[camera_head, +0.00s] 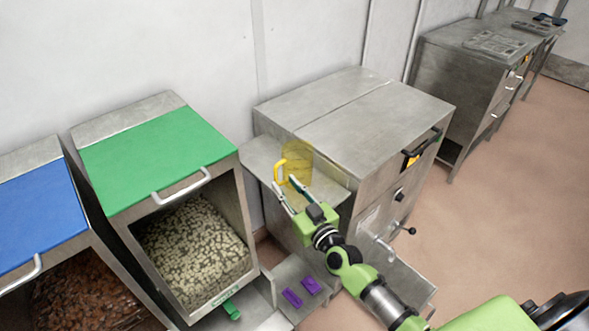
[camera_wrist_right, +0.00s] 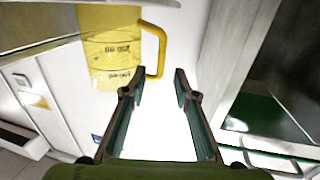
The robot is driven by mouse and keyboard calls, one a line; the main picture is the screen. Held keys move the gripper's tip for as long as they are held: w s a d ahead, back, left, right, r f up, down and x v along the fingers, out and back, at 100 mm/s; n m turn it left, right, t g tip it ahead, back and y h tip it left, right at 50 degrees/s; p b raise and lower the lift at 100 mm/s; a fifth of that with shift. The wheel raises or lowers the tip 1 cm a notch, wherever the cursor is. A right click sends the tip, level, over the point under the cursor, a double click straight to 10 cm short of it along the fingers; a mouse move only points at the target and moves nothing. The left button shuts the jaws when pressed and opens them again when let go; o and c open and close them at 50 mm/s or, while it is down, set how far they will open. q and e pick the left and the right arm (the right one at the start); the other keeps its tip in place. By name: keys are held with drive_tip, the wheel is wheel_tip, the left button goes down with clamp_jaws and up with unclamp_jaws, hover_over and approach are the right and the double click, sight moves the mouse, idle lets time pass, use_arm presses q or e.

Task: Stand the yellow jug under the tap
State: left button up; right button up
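The yellow see-through jug (camera_head: 298,160) stands on the low steel ledge at the left of the steel machine. Its handle (camera_head: 279,171) points left. In the right wrist view the jug (camera_wrist_right: 110,58) is at the top left, its handle (camera_wrist_right: 160,50) just beyond or between the fingertips; I cannot tell which. My right gripper (camera_head: 285,190) is open and empty, close in front of the handle; its two fingers also show in the right wrist view (camera_wrist_right: 159,76). What looks like the tap (camera_head: 380,246) is low on the machine's front. My left gripper is out of view.
The steel machine (camera_head: 365,115) rises right behind the jug. A green-lidded bin (camera_head: 160,155) of pale pieces and a blue-lidded bin (camera_head: 35,215) stand left. Purple pieces (camera_head: 300,292) lie on a low steel surface. Open floor (camera_head: 500,210) is at right.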

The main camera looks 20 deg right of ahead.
sight(277, 175)
drive_tip(key=w, duration=0.3)
drive_tip(key=w+a, duration=0.1)
drive_tip(key=w, duration=0.1)
clamp_jaws()
